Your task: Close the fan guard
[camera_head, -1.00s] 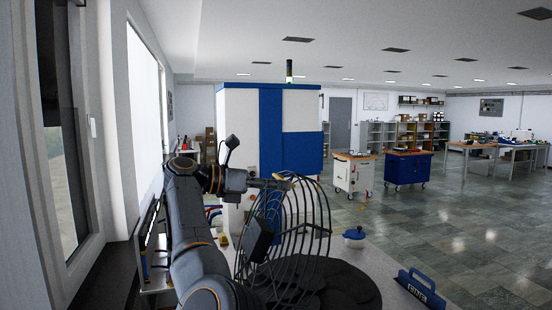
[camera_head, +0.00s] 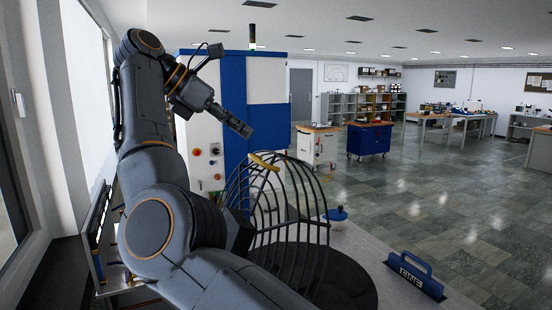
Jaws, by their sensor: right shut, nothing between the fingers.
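The fan guard (camera_head: 322,226) is a dark wire cage standing raised and tilted open. It rises over the left side of a dark round fan base (camera_head: 352,283) on the worktop. A yellow tab (camera_head: 264,161) sits on the guard's upper rim. My right gripper (camera_head: 243,129) is shut and empty, above and left of the yellow tab, with a visible gap between them. My right arm crosses in front of the guard's lower left part and hides it. My left gripper is out of view.
A blue-lidded pot (camera_head: 338,214) and a blue lettered block (camera_head: 415,273) stand on the light worktop (camera_head: 368,240) right of the fan. A tall white and blue cabinet (camera_head: 236,95) stands behind. A window wall is close at left.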

